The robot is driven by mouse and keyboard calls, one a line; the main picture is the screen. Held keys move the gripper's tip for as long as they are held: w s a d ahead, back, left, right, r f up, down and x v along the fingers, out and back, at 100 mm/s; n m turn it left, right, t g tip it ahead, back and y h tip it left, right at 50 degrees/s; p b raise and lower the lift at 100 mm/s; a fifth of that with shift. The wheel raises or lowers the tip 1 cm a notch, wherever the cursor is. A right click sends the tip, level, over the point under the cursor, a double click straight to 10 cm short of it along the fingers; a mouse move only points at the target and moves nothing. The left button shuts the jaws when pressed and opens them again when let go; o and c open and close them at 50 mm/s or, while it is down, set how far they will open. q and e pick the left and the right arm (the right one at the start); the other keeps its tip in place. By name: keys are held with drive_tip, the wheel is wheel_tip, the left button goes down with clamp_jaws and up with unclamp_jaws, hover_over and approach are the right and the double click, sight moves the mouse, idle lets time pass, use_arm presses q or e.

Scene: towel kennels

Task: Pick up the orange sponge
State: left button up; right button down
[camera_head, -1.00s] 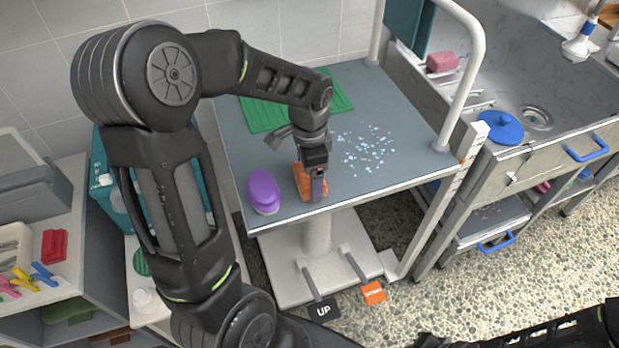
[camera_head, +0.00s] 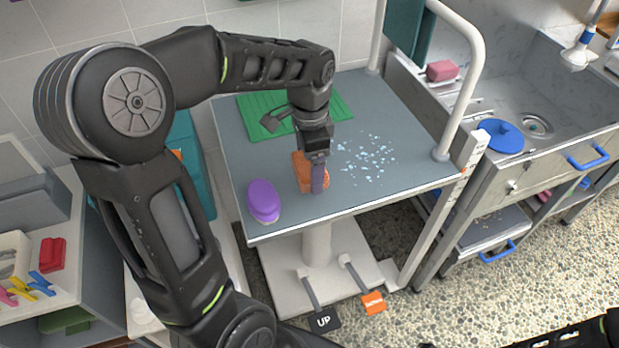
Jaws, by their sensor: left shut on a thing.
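The orange sponge (camera_head: 302,171) is in the jaws of my left gripper (camera_head: 317,180), over the front part of the grey table (camera_head: 340,202). The gripper is shut on it and points down, hiding part of the sponge. The sponge appears a little above the tabletop, though the gap under it is hard to see. My right gripper does not show; only part of my right arm is at the bottom right edge.
A purple brush-like object (camera_head: 263,200) stands close left of the sponge. A green ribbed mat (camera_head: 258,112) lies behind, and pale blue flecks (camera_head: 368,153) lie to the right. A white rail (camera_head: 473,75) rises at the table's right side, beside the sink (camera_head: 545,95).

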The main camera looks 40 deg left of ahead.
sight(309, 163)
use_arm(q)
drive_tip(key=shift+r, duration=1.7)
